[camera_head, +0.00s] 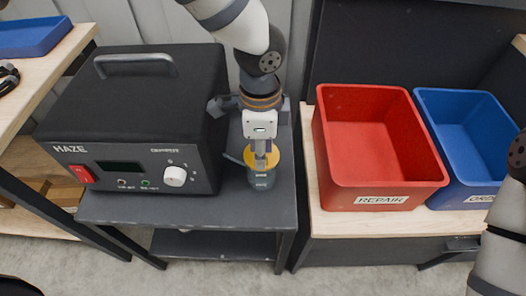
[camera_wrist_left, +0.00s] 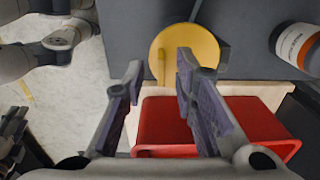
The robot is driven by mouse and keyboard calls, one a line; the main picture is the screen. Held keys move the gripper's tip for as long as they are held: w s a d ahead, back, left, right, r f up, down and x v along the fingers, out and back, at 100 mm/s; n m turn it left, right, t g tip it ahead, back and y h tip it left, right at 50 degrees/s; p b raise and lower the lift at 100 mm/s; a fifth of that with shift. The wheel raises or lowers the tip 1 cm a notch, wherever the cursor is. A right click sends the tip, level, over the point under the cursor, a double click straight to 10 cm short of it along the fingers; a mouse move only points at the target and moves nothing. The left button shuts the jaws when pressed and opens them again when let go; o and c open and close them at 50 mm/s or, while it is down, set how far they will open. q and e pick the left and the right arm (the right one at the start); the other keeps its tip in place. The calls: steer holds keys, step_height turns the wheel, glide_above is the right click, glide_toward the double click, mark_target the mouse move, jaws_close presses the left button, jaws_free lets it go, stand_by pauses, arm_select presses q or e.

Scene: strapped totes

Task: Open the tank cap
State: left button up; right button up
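The tank cap (camera_head: 259,160) is a round yellow lid on a small grey tank (camera_head: 262,181) at the right front of the dark table, beside the haze machine. In the left wrist view the cap (camera_wrist_left: 205,52) shows from above, with a raised ridge across its face. My left gripper (camera_head: 264,158) points down over the cap. In the wrist view its fingers (camera_wrist_left: 160,62) are apart with nothing held, one on each side of the ridge; the right one overlaps the cap. I cannot tell whether they touch it. My right gripper is not clearly in view.
The black haze machine (camera_head: 130,115) stands left of the tank. A red bin (camera_head: 375,185) and a blue bin (camera_head: 470,190) stand on the wooden table at the right.

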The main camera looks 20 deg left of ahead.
arm_select(q)
steer(key=shift+f, duration=0.9)
jaws_close()
